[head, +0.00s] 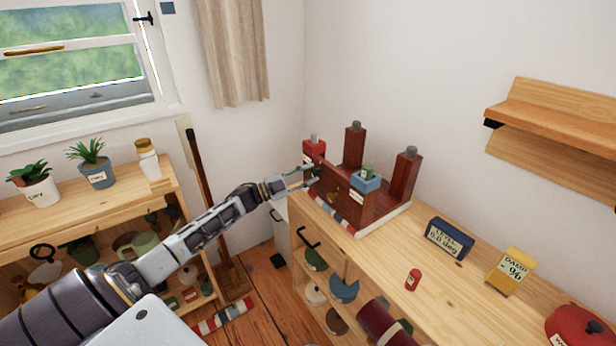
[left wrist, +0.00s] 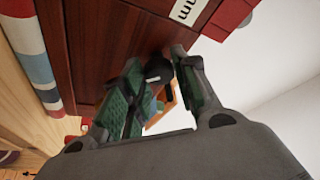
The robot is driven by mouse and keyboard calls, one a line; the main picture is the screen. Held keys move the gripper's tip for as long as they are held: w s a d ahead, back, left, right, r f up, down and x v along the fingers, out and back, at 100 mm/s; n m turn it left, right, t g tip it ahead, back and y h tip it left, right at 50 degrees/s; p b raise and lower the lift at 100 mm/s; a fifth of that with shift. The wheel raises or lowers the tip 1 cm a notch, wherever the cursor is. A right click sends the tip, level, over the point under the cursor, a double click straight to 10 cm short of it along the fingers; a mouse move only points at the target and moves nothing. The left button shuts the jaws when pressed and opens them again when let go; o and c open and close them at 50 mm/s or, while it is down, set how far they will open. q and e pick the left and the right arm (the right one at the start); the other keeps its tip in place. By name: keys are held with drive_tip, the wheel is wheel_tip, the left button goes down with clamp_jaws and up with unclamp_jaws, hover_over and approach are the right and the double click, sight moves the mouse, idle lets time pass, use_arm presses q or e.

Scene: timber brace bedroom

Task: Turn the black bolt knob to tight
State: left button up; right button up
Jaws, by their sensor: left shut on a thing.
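The dark red timber brace (head: 340,190) stands on the wooden shelf top near the corner, with upright posts capped in grey. My left gripper (head: 312,176) reaches its left side from the left. In the left wrist view the black bolt knob (left wrist: 158,70) sits between the green-padded fingertips of my left gripper (left wrist: 157,82), against the dark red wood. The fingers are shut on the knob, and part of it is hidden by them. I cannot read the knob's turn. In the head view the knob is too small and covered to make out. My right gripper is not in view.
A blue level box (head: 449,238), a yellow damp box (head: 511,271) and a small red bottle (head: 413,280) stand on the shelf top (head: 385,245). A striped strip (head: 332,213) lies along the brace's front. A wooden wall shelf (head: 555,125) juts out at right.

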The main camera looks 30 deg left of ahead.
use_arm(q)
drive_tip(key=m+g, duration=0.2)
drive_tip(key=m, duration=0.2)
drive_tip(key=shift+r, duration=0.1)
drive_tip(key=m+g, duration=0.1)
drive_tip(key=m, duration=0.2)
drive_tip(key=shift+p, duration=0.3)
drive_tip(key=shift+m+y, duration=0.3)
drive_tip(key=shift+m, duration=0.6)
drive_tip(key=o, duration=1)
drive_tip(key=shift+c, duration=0.2)
drive_tip(key=shift+a, duration=0.15)
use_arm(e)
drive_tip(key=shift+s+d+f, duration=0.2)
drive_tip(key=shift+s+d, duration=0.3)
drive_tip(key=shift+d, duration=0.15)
